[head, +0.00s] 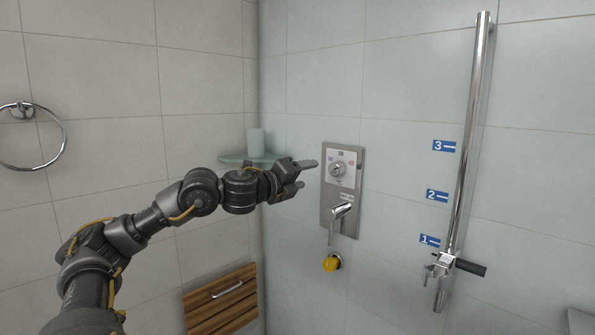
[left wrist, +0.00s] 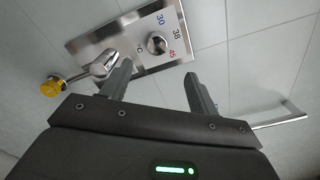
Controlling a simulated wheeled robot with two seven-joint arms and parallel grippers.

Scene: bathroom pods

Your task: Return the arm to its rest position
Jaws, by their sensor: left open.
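My left arm comes in from the lower left in the head view. Its gripper (head: 303,174) is raised just left of the steel shower control panel (head: 328,205) on the wall. The jaws are open and empty, with a clear gap between the fingers in the left wrist view (left wrist: 158,84). The panel has a round temperature knob (head: 338,169) with numbers around it and a lever handle (head: 339,215) below. In the wrist view the panel (left wrist: 100,47) lies beyond the fingertips. My right gripper is not in view.
A vertical rail (head: 470,140) with a slider holder (head: 455,266) and numbered blue labels stands to the right. A corner shelf (head: 235,158) with a cup (head: 256,142) is behind my gripper. A wooden slatted seat (head: 222,304) and a towel ring (head: 62,150) are left.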

